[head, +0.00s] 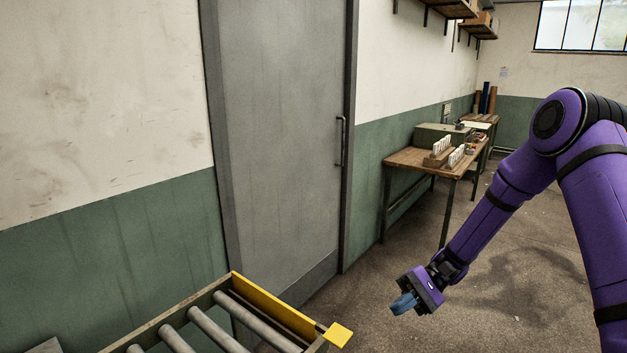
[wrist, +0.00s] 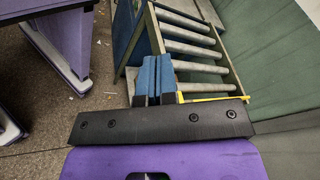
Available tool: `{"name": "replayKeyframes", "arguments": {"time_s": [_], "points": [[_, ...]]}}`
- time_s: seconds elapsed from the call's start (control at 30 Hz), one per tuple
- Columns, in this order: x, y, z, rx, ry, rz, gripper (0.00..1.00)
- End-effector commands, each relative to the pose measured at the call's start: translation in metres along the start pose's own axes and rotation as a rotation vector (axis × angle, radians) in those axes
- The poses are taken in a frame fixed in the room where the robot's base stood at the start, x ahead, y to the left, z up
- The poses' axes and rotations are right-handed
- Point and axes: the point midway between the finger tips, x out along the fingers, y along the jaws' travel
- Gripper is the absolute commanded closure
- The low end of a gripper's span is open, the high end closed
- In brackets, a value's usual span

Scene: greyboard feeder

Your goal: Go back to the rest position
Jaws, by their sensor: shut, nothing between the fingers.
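My gripper (head: 403,304) hangs at the end of my purple arm, right of centre in the head view, above the bare floor. Its blue fingers are together with nothing between them. In the wrist view the gripper (wrist: 155,78) also shows, with its two blue fingers side by side. It is to the right of the roller conveyor (head: 333,334) in the head view and apart from it. In the wrist view the conveyor (wrist: 237,76) lies beyond the fingertips.
A grey sliding door (head: 275,130) stands in the wall behind the conveyor. A wooden workbench (head: 408,158) with small racks and a box stands along the wall at the back. The concrete floor (head: 385,270) between the conveyor and the bench is clear.

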Motion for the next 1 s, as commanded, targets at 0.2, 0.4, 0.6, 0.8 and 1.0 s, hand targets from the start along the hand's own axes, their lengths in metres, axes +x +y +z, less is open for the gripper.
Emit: {"name": "replayKeyframes", "arguments": {"time_s": [0.2,0.4,0.6,0.8,1.0], "points": [[-0.007,-0.017,0.049,-0.037,0.125,0.193,1.0],[-0.013,-0.027,0.093,-0.071,0.247,0.352,1.0],[-0.017,-0.034,0.138,-0.111,0.381,0.495,1.0],[-0.019,-0.038,0.182,-0.155,0.522,0.622,1.0],[-0.02,-0.037,0.227,-0.206,0.67,0.734,1.0]]}}
